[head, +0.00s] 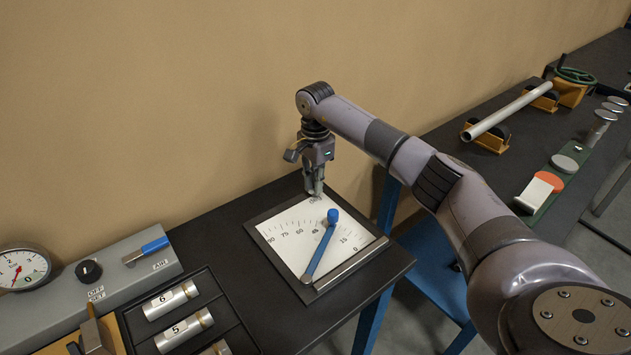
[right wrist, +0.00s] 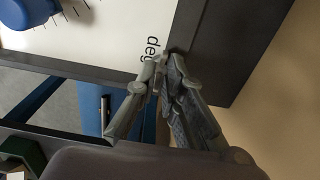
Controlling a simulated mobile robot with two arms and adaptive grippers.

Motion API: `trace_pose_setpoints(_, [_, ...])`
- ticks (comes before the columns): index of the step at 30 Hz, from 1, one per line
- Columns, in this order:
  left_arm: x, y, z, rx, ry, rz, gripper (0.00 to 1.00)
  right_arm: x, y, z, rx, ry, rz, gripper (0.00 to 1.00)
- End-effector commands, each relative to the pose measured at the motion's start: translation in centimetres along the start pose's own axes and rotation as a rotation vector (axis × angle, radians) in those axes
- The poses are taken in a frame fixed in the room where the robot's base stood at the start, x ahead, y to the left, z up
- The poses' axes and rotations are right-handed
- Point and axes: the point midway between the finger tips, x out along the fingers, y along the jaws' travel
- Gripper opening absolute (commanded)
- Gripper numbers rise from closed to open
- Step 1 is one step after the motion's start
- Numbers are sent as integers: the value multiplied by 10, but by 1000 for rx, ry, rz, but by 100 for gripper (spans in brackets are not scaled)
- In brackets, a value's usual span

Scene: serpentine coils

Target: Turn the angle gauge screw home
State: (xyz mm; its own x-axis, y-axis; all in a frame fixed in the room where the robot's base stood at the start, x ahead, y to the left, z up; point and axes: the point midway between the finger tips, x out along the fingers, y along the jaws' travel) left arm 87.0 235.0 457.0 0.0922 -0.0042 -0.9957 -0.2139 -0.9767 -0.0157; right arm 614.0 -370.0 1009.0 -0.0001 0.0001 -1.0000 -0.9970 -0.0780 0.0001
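The angle gauge (head: 282,253) is a white plate with a printed degree scale in a dark frame on the black table. A blue pointer arm (head: 319,253) lies across it, with a round blue knob (head: 333,216) at its far end. I cannot tell which part is the screw. The knob also shows at the top left of the right wrist view (right wrist: 28,12). My right gripper (head: 314,190) points down over the gauge's far corner, beyond the knob and apart from it. In the right wrist view its fingertips (right wrist: 167,58) are together by the "deg" print, with nothing visible between them. My left gripper is not in view.
At the left stand a grey panel with a dial (head: 22,268), a black switch knob (head: 88,271) and a blue-handled lever (head: 147,250), and a tray of numbered cylinders (head: 170,301). A second bench at the right holds a pipe (head: 508,110). The wall is behind.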

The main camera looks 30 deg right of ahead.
Motion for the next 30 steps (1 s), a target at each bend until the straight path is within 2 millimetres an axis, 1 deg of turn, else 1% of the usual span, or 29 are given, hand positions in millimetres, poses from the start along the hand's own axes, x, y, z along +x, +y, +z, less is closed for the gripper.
trace_pose_setpoints(1, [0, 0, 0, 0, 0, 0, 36, 0, 0, 0, 0, 0, 0, 4])
trace_pose_setpoints(3, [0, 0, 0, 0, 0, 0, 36, 0, 0, 0, 0, 0, 0, 0])
trace_pose_setpoints(20, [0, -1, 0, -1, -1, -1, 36, 0, 0, 0, 14, 0, -1, 0])
trace_pose_setpoints(26, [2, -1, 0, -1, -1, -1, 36, 0, 0, 0, 88, 1, -1, 0])
trace_pose_setpoints(30, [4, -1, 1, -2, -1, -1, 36, 0, 0, 0, 184, 0, -1, 0])
